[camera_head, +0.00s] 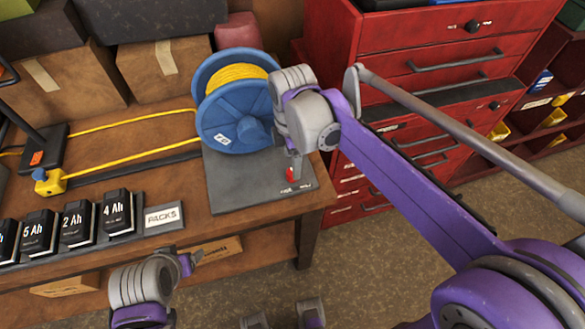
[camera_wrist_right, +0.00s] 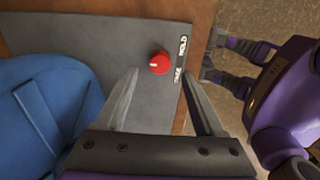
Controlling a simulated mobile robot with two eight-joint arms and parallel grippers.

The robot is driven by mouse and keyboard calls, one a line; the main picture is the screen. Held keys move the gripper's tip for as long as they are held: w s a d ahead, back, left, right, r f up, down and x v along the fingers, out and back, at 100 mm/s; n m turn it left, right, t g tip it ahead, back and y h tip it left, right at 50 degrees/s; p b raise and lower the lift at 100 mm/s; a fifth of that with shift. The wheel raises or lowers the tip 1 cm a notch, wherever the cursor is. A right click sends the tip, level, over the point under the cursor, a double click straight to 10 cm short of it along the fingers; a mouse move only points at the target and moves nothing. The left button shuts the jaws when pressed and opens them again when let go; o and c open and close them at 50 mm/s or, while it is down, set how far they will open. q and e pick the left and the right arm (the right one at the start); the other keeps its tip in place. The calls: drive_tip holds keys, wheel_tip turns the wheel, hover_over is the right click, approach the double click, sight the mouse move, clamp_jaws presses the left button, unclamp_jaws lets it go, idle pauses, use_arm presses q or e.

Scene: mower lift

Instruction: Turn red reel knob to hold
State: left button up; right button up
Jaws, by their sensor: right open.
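The red reel knob (camera_head: 290,174) sits on the dark grey plate (camera_head: 235,195) in front of the blue reel (camera_head: 230,135). In the right wrist view the knob (camera_wrist_right: 159,62) is round with a pale mark, beside the labels HOLD (camera_wrist_right: 183,46) and FREE (camera_wrist_right: 178,75). My right gripper (camera_head: 294,160) points down over the knob. In the wrist view its open fingers (camera_wrist_right: 160,75) stand either side of the knob's line; I see no contact. My left gripper (camera_head: 190,261) is in front of the bench, its jaws too unclear to judge.
A yellow cable (camera_head: 120,122) runs left from the reel across the bench. Several black battery packs (camera_head: 78,222) stand at the bench's left front. A red drawer cabinet (camera_head: 420,50) stands behind and right. Cardboard boxes (camera_head: 160,70) stand behind the cable.

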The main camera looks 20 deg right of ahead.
drive_tip(key=shift+f, duration=2.2)
drive_tip(key=shift+c, duration=0.2)
clamp_jaws()
